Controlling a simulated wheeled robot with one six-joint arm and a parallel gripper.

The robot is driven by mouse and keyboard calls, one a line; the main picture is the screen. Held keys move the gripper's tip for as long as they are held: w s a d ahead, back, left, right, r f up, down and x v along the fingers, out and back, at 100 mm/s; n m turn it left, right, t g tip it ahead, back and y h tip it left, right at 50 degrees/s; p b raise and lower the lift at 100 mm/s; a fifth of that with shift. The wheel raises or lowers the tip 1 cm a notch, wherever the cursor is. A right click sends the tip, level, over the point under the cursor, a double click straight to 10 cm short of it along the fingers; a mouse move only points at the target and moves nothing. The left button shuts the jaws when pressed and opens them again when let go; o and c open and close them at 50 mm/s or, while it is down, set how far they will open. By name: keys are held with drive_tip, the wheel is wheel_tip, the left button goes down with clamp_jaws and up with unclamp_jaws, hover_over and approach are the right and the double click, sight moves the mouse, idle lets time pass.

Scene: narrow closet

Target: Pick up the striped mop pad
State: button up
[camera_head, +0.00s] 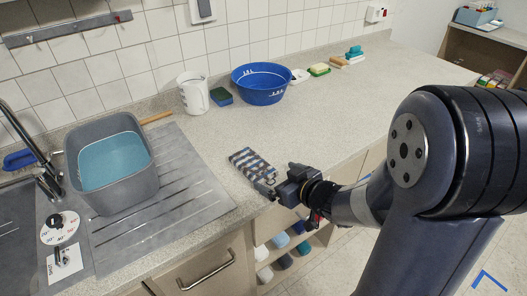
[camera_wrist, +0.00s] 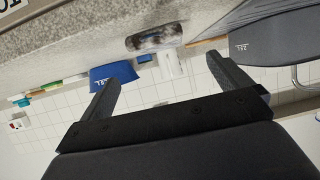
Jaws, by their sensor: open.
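The striped mop pad (camera_head: 250,163) lies on the speckled worktop near its front edge, with dark, grey and pale stripes. It also shows in the wrist view (camera_wrist: 154,38), low and foreshortened, ahead of the fingers. My gripper (camera_head: 268,188) is at the worktop's front edge, at the near right end of the pad. In the head view, whether it touches the pad cannot be told. In the wrist view my gripper (camera_wrist: 166,82) has its two fingers wide apart with nothing between them, and the pad lies beyond their tips.
A grey basin (camera_head: 150,180) with blue water stands on the drainer at left. The worktop (camera_head: 330,110) right of the pad is clear. Shelves (camera_head: 290,255) open below its edge.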

sight(254, 165)
drive_tip(key=shift+w+a+f, duration=0.1)
drive_tip(key=shift+w+a, duration=0.2)
drive_tip(key=x, duration=0.4)
drive_tip(key=shift+w+a+f, duration=0.1)
drive_tip(key=shift+a, duration=0.2)
drive_tip(key=shift+x, duration=2.95)
drive_tip(key=shift+w+d, duration=0.1)
drive_tip(key=shift+w, duration=0.1)
drive_tip(key=shift+c, duration=0.6)
drive_tip(key=c, duration=0.9)
drive_tip(key=shift+r, duration=0.2)
drive_tip(key=shift+c, duration=0.2)
